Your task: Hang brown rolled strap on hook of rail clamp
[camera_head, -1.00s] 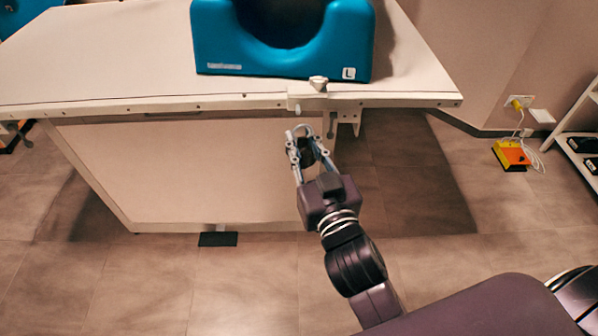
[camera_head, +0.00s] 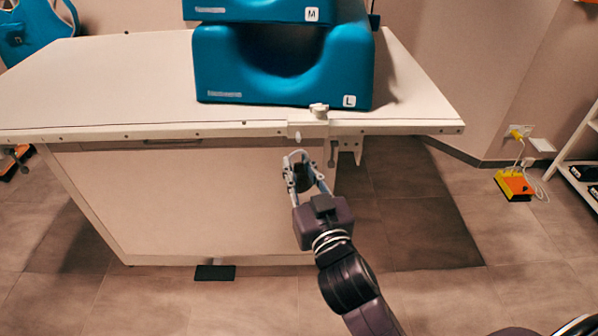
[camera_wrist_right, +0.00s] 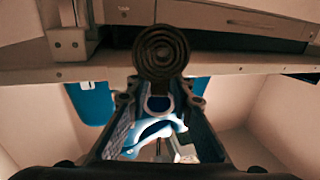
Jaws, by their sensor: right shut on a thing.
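The brown rolled strap (camera_wrist_right: 160,52) shows in the wrist view as a dark coil with its spiral end facing the camera. My right gripper (camera_wrist_right: 160,108) is shut on it and holds it at its fingertips. In the head view, the right gripper (camera_head: 304,176) is in front of the table's front panel, below the edge, with the strap a small dark shape (camera_head: 303,178) between its fingers. The rail clamp (camera_head: 319,111) sits on the table-edge rail, just above and slightly right of the gripper. Its hook is small and partly unclear below the rail. My left gripper is not in view.
Stacked blue cushions marked M and L (camera_head: 280,85) stand on the white table (camera_head: 120,85) behind the clamp. A bracket (camera_head: 351,147) hangs under the edge right of the clamp. An orange box (camera_head: 514,185) lies on the floor, with a shelf (camera_head: 580,150) at far right.

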